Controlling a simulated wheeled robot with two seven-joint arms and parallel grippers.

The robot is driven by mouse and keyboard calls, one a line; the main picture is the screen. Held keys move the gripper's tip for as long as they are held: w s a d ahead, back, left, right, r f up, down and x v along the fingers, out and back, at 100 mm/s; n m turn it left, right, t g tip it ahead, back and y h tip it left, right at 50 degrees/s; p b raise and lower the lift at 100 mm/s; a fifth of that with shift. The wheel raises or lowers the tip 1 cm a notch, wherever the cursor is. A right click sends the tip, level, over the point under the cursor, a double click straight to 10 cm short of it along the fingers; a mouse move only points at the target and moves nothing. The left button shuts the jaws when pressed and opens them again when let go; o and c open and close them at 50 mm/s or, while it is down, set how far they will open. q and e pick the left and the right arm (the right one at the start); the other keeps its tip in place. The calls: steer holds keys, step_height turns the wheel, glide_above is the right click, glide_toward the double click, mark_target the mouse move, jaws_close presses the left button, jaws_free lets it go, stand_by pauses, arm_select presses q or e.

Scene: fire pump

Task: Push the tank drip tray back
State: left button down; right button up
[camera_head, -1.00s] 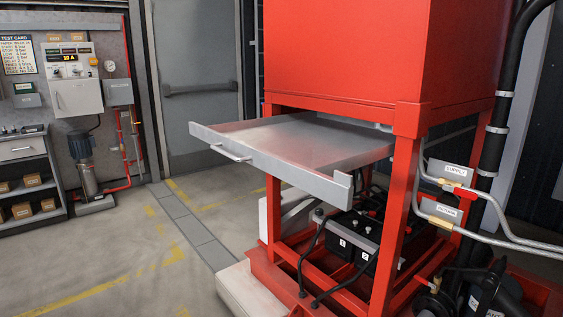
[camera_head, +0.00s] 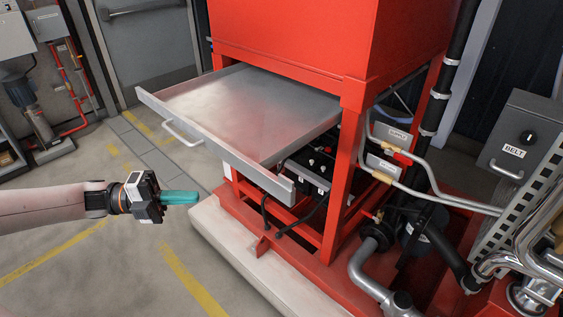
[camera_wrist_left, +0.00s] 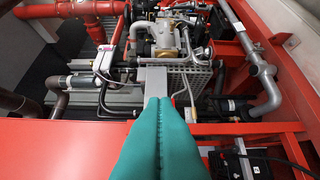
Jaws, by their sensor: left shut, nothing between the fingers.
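The tank drip tray (camera_head: 240,105) is a shallow grey metal tray under the red tank (camera_head: 300,35). It sticks well out of the red frame toward the left, with a bar handle (camera_head: 182,134) on its front panel. My left gripper (camera_head: 196,198), with teal fingers, is shut and empty. In the picture it is below and left of the tray's front panel, apart from it. In the left wrist view the shut fingers (camera_wrist_left: 160,135) point at pump machinery; I cannot make out the tray there. My right gripper is not in view.
A pale plinth (camera_head: 245,250) and red base frame (camera_head: 290,238) lie below the tray. Batteries (camera_head: 312,165) stand under it. Pipes (camera_head: 430,190) and a grey BELT box (camera_head: 518,140) are at right. The floor at left is open.

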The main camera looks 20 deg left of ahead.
arm_select(q)
steer(key=p, duration=0.1)
glide_toward(266, 184)
steer(key=s+d, duration=0.2)
steer(key=d, duration=0.1)
steer(key=shift+g, duration=0.3)
steer(key=shift+w+d+p, duration=0.25)
steer(key=shift+w+d, duration=0.2)
steer(key=shift+w, duration=0.3)
steer(key=shift+w+d+p, duration=0.25)
steer(key=shift+w+d, duration=0.15)
steer(key=shift+w, duration=0.3)
steer(key=shift+w+d+p, duration=0.25)
steer(key=shift+w+d, duration=0.2)
steer(key=shift+w, duration=0.3)
steer(key=shift+w, duration=0.1)
